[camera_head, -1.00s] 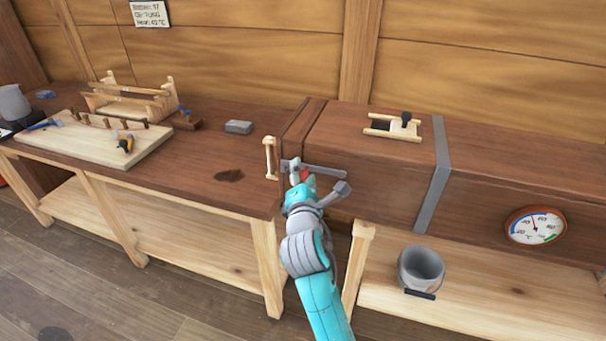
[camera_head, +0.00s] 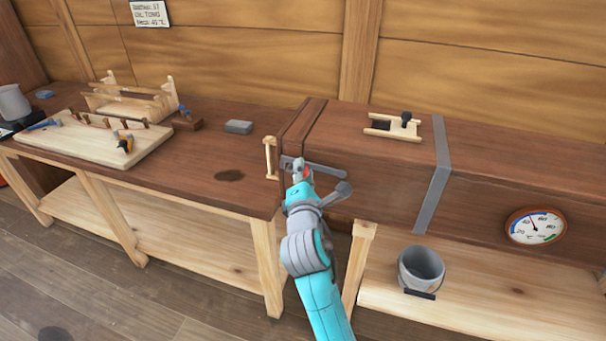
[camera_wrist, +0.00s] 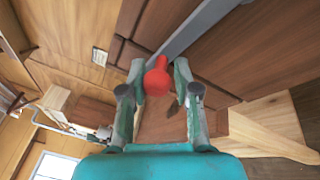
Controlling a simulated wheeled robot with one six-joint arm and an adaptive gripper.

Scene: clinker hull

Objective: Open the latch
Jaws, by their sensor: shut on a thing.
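In the wrist view the grey bar (camera_wrist: 196,30) runs from behind the knob to the upper right. My gripper (camera_head: 302,170) is at the latch, shut on the red knob; its fingers also show in the wrist view (camera_wrist: 160,82). My gripper hides part of the latch in the head view.
The wooden box (camera_head: 390,190) has a pale handle (camera_head: 270,158) at its left end and a sliding wooden piece (camera_head: 393,126) on top. A dial gauge (camera_head: 535,226) is on its front. A grey bucket (camera_head: 421,268) stands on the shelf below. The workbench (camera_head: 215,150) is left.

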